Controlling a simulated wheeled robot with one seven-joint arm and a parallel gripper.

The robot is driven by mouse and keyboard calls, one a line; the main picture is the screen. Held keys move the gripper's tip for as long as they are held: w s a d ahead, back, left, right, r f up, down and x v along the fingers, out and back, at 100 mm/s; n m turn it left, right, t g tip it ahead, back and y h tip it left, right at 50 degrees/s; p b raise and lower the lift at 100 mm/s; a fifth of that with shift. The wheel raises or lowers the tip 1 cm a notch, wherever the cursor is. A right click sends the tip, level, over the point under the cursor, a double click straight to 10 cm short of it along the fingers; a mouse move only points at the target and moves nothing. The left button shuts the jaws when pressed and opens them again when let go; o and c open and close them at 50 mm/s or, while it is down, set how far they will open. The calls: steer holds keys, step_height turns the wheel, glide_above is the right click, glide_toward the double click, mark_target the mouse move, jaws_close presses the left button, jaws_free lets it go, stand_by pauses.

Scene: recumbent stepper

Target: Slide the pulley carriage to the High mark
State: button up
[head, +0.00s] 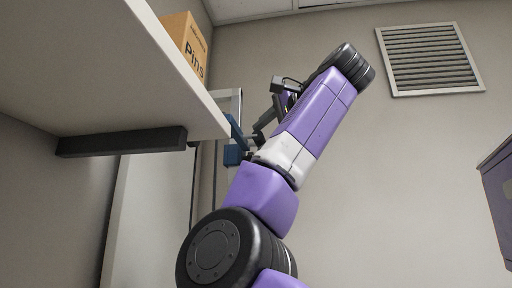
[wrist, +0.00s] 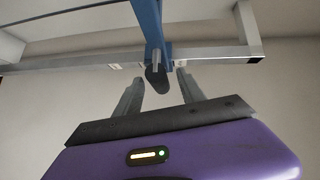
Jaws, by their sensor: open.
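The pulley carriage is a blue part; in the wrist view (wrist: 149,24) its arm runs down from the top edge to a pale rail. A dark rounded knob (wrist: 156,78) hangs at its lower end. My gripper (wrist: 159,77) is open, with one finger on each side of the knob; I cannot tell whether either finger touches it. In the head view the blue carriage (head: 232,155) is beside the shelf edge, with my gripper (head: 254,137) close to its right, partly hidden by my arm. Small marks show on the rail, but their words are unreadable.
The pale rail (wrist: 220,53) ends in an upright bracket (wrist: 246,30) at right. A shelf (head: 120,70) fills the upper left of the head view, with a box labelled Pins (head: 182,44). A dark purple cabinet (head: 500,195) is at far right.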

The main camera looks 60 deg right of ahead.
steer(key=shift+b+v, duration=0.35)
steer(key=shift+v, duration=1.2)
steer(key=shift+f, duration=0.1)
